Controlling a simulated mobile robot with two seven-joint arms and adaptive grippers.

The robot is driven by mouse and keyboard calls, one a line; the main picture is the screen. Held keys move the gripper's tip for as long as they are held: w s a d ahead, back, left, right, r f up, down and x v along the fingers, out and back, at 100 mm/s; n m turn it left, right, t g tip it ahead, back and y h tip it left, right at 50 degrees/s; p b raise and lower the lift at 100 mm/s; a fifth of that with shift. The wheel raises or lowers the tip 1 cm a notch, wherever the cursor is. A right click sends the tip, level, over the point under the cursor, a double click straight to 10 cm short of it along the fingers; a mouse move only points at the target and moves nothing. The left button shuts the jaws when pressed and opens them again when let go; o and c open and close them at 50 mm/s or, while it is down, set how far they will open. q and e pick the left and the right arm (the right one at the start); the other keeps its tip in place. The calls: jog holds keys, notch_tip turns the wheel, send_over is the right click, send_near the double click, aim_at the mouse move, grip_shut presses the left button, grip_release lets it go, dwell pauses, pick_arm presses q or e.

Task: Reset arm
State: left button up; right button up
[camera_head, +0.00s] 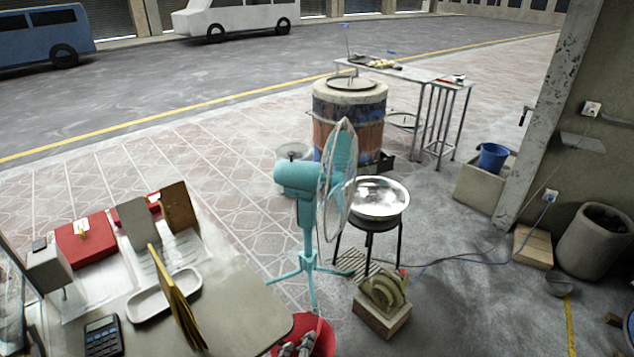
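The barrel oven (338,139) stands on the pavement at the centre back, with rusty and blue sides and a pale round top. A teal standing fan (308,190) stands in front of it and hides part of its lower side.
A counter (243,301) with a white tray (147,302), calculator (103,336) and red box (86,238) fills the lower left. A metal bowl (379,198) sits on a stool right of the fan. A metal table (385,70) stands behind. Open pavement lies left of the oven.

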pick_arm(q)
jog(key=s+a+f+n+g+y, duration=0.1)
jog(key=s+a+f+n+g, duration=0.1)
jog(key=s+a+f+n, duration=1)
jog(key=s+a+f, duration=0.3)
jog(key=s+a, duration=0.2)
jog(key=s, duration=0.1)
jog(key=shift+s+a+f+g, duration=0.25)
jog(key=shift+s+f+g, duration=0.05)
jog(key=shift+s, duration=0.05)
